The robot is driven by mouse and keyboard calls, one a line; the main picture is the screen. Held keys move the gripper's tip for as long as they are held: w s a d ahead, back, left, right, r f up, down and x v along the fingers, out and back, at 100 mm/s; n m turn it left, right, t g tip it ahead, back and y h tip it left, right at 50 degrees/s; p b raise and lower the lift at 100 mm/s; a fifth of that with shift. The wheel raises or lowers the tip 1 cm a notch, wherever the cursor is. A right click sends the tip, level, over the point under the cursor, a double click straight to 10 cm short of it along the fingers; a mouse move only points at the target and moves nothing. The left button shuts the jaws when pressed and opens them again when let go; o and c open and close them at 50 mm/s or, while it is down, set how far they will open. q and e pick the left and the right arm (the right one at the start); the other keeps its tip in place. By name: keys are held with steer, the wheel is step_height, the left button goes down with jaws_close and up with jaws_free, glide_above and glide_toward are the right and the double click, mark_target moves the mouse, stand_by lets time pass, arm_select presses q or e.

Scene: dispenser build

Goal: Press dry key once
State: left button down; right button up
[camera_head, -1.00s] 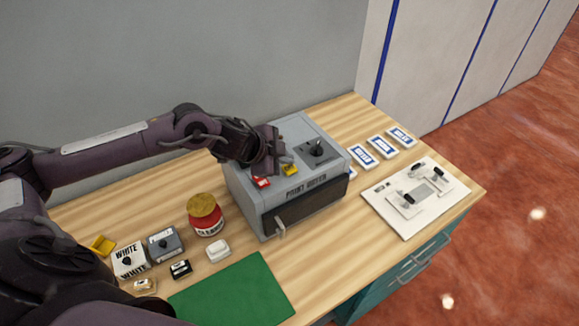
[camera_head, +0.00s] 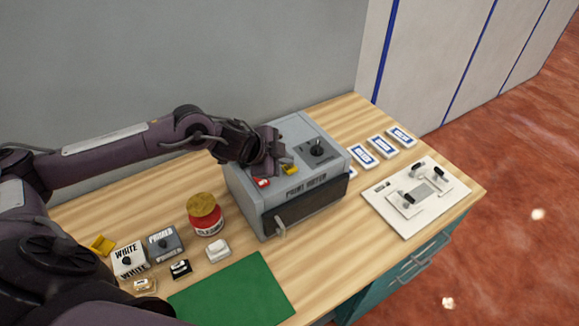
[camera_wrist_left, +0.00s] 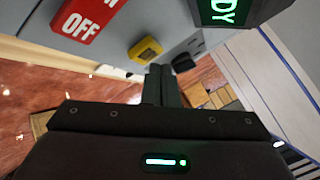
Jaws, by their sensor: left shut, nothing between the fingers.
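The grey machine (camera_head: 318,187) stands on the wooden bench with a dark front panel and a handle. On its top are a red switch (camera_head: 262,182), a yellow key (camera_head: 290,169) and a black knob (camera_head: 317,149). My left gripper (camera_head: 272,172) is shut and empty, low over the top between the red switch and the yellow key. In the left wrist view its fingertips (camera_wrist_left: 160,68) are close beside the yellow key (camera_wrist_left: 145,48); I cannot tell whether they touch. A red OFF label (camera_wrist_left: 85,18) and a green-lit display (camera_wrist_left: 225,10) also show. No lettering marks the dry key legibly.
A red jar (camera_head: 206,222) stands left of the machine, with white and grey boxes (camera_head: 130,260) beyond. A green mat (camera_head: 235,292) lies in front. A white board with black handles (camera_head: 388,208) and several blue-white cards (camera_head: 381,147) lie right.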

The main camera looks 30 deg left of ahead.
mark_target(286, 169)
arm_select(q)
steer(key=shift+f+b, duration=0.3)
steer(key=shift+f, duration=0.4)
stand_by(0.6)
steer(key=shift+r+p, duration=0.9)
steer(key=shift+r, duration=0.1)
step_height(286, 169, up, 5)
steer(key=p, duration=0.5)
stand_by(0.8)
